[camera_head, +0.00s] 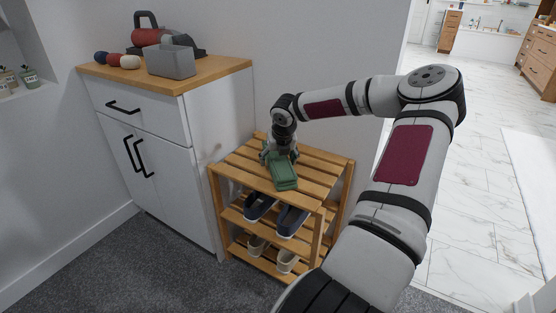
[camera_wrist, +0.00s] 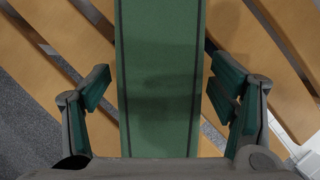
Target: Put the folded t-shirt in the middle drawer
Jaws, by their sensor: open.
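A green folded t-shirt (camera_head: 284,177) lies on the top slats of the wooden shoe rack (camera_head: 325,168). In the wrist view the green t-shirt (camera_wrist: 160,85) runs up the middle, between my two fingers. My gripper (camera_head: 280,154) is low over the rack's top, at the far end of the t-shirt. In the wrist view my gripper (camera_wrist: 165,103) is open, with a finger on each side and gaps between the fingers and the cloth. The cabinet has one closed drawer (camera_head: 137,108) with a black handle. No middle drawer can be made out.
The white cabinet (camera_head: 217,130) stands left of the rack, with closed doors. A grey bin (camera_head: 170,62), dumbbells (camera_head: 115,60) and a red kettlebell (camera_head: 147,36) sit on its top. Dark shoes (camera_head: 291,220) and light shoes (camera_head: 286,261) fill the lower shelves. Grey carpet (camera_head: 110,260) in front is clear.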

